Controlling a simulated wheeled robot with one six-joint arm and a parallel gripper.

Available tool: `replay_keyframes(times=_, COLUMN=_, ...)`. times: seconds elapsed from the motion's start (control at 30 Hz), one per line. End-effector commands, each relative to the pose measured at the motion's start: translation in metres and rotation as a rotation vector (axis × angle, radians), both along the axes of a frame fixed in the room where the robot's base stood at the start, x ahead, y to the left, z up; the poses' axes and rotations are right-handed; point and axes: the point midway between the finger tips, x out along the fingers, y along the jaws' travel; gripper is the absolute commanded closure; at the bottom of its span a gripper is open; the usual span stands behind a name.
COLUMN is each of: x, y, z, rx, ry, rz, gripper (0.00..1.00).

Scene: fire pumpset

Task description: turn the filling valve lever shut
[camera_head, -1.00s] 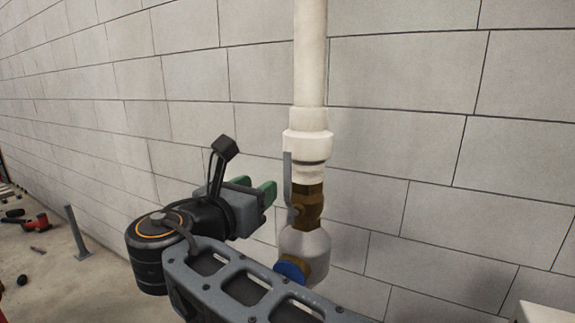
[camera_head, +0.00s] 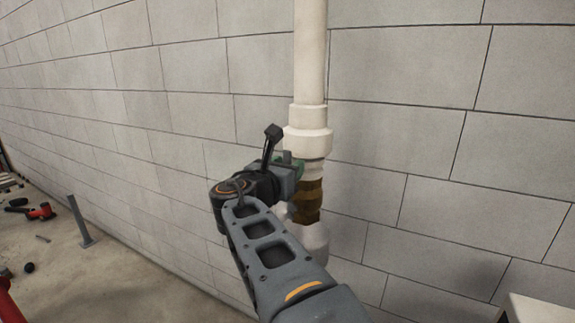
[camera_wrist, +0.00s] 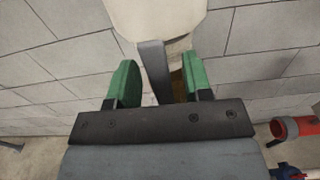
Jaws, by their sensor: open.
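The filling valve lever (camera_wrist: 154,68) is a flat grey bar. In the wrist view it stands between the two green fingertips of my gripper (camera_wrist: 160,80), with a gap visible on both sides. The gripper is open. In the head view my gripper (camera_head: 290,165) is at the left side of the brass valve (camera_head: 307,200), and it hides the lever there. The valve sits on the white vertical pipe (camera_head: 311,60), below its wide collar. The pale lower fitting (camera_head: 315,238) is partly hidden by my arm.
A grey block wall (camera_head: 420,140) stands close behind the pipe. A grey metal post (camera_head: 78,220) stands on the floor at left, near a red and black tool (camera_head: 40,211). A pale box corner (camera_head: 525,310) shows at lower right.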

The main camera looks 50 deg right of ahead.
Motion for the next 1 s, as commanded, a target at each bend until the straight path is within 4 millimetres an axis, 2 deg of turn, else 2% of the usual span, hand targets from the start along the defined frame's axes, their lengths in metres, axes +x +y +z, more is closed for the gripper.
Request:
replay_keyframes(times=0.27, x=0.0001, y=-0.0011, z=0.0, rx=0.0, ry=-0.001, rz=0.0, gripper=0.54)
replay_keyframes(times=0.77, x=0.0, y=-0.0009, z=0.0001, rx=0.0, ry=-0.001, rz=-0.001, gripper=1.0)
replay_keyframes(times=1.0, x=0.0, y=-0.0008, z=0.0002, rx=0.0, ry=-0.001, rz=0.0, gripper=1.0)
